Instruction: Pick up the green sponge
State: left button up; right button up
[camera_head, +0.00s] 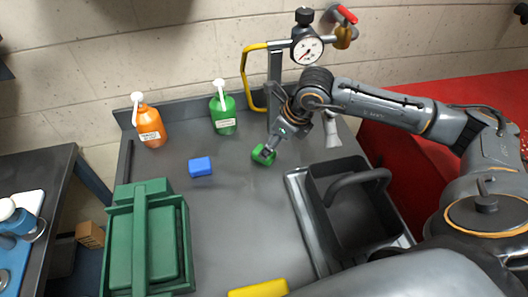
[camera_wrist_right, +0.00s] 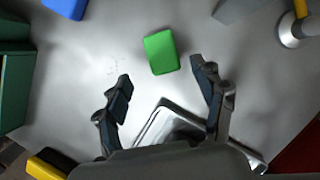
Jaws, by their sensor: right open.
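The green sponge (camera_head: 262,156) lies on the grey table, below the green bottle in the head view. My right gripper (camera_head: 270,148) is just over it and partly hides it. In the right wrist view the sponge (camera_wrist_right: 161,52) lies ahead of the gap between the two fingers of my right gripper (camera_wrist_right: 162,80). The fingers are spread apart with nothing between them. The left gripper does not show in either view.
A blue block (camera_head: 201,166) lies left of the sponge. An orange bottle (camera_head: 150,127) and a green bottle (camera_head: 223,112) stand at the back. A black basin (camera_head: 318,170) is at right, a green box (camera_head: 118,250) at left. A yellow block (camera_head: 260,289) lies in front.

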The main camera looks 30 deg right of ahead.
jog(key=shift+w+f+p, duration=0.2)
jog(key=shift+p, duration=0.1)
jog(key=x, duration=0.1)
jog(key=p+x, duration=0.1)
jog(key=x, duration=0.1)
jog(key=shift+w+a+f, duration=0.15)
jog(key=shift+w, duration=0.2)
jog(key=shift+w+f+p, duration=0.2)
jog(key=shift+f+p, duration=0.1)
jog(key=shift+f, duration=0.2)
jog(key=shift+s, duration=0.1)
jog(key=c, duration=1)
